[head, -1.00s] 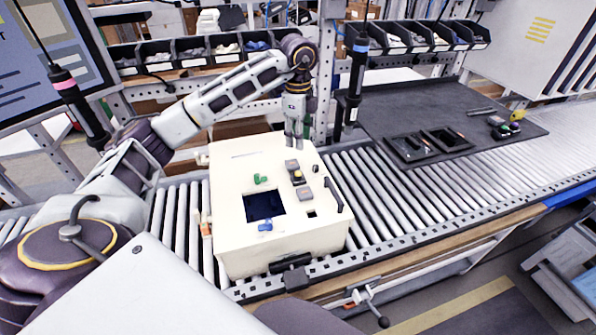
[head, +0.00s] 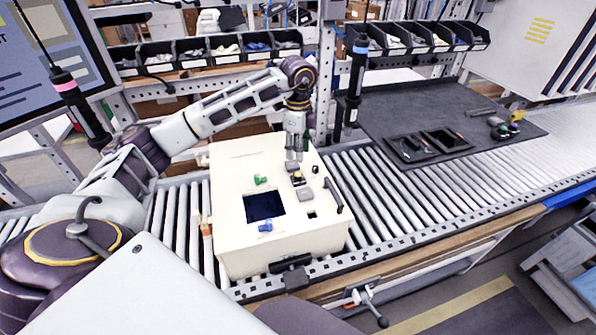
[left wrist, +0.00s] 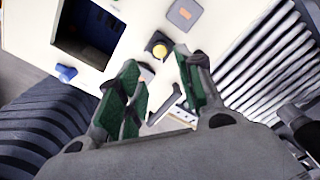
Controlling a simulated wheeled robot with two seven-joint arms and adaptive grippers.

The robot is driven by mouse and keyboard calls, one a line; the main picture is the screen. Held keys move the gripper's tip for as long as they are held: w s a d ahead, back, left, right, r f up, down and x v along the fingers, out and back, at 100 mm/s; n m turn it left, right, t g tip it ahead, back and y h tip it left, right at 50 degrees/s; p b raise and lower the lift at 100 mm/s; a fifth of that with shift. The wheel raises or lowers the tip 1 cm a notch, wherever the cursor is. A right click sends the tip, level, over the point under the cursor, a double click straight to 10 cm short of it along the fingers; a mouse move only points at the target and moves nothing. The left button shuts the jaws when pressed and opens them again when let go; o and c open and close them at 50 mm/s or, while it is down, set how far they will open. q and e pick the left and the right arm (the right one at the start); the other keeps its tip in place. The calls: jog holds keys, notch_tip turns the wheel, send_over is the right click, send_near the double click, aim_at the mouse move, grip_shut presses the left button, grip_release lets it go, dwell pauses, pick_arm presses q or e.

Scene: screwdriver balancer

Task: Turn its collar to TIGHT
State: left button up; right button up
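One hanging dark screwdriver with a pink band (head: 80,108) is at the left in the head view. Another with a blue band (head: 355,85) hangs right of centre. No TIGHT mark can be read on either, and the collar setting is too small to tell. My left gripper (head: 294,158) points down over the back right of a cream box (head: 235,220), away from both screwdrivers. In the left wrist view its green-padded fingers (left wrist: 158,68) are apart with nothing clearly held between them. A yellow button on a black base (left wrist: 159,47) shows just beyond the fingertips. My right gripper is out of view.
The box top has a dark square opening (head: 264,206), a green part (head: 260,180), a blue part (head: 265,226) and a black handle (head: 333,196). Rollers (head: 400,200) surround the box. A dark mat with trays (head: 375,108) lies to the right. Bins (head: 225,47) line the back.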

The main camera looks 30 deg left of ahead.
aim_at(298, 173)
pick_arm(q)
jog(key=shift+f+p, duration=0.65)
jog(key=shift+f, duration=4.15)
jog(key=c, duration=0.8)
